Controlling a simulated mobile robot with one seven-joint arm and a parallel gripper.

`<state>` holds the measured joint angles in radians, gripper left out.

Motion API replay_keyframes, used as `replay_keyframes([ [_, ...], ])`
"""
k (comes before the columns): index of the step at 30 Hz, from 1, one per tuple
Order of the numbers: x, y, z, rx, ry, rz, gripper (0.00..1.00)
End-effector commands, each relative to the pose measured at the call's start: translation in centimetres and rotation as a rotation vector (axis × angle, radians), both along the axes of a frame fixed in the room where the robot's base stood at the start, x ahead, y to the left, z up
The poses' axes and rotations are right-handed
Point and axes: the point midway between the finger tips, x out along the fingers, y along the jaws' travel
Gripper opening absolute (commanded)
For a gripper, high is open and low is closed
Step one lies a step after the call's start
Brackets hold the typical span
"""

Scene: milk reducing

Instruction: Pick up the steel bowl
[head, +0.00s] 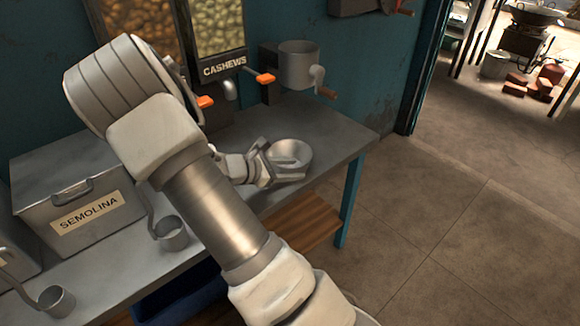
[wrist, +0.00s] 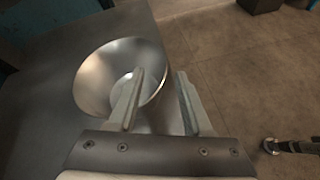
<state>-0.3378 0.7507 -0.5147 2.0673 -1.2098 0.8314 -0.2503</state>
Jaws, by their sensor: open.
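The steel bowl (head: 291,152) stands upright on the grey metal table (head: 330,135) near its right end. It also shows in the wrist view (wrist: 110,62), empty and shiny inside. My gripper (head: 268,162) is at the bowl's near left side in the head view. In the wrist view my gripper (wrist: 160,80) is open, with the left finger over the bowl's inside and the right finger outside its right rim. The rim lies between the two fingers. I cannot tell how far the fingertips reach below the rim, or whether they touch it.
A semolina box (head: 85,200) and metal scoops (head: 171,234) stand at the left of the table. A cashew dispenser (head: 218,40) and a hand-cranked grinder (head: 299,64) are behind the bowl. The table's right edge is close to the bowl, with open floor (head: 450,210) beyond.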

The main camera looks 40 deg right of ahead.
Motion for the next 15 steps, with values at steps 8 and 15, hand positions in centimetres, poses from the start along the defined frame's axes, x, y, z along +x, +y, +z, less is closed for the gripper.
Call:
replay_keyframes([
  [8, -0.1, -2.5, -1.3, 0.000, 0.000, 0.001, 0.50],
  [15, -0.1, -2.5, -1.2, 0.000, 0.000, 0.001, 0.43],
])
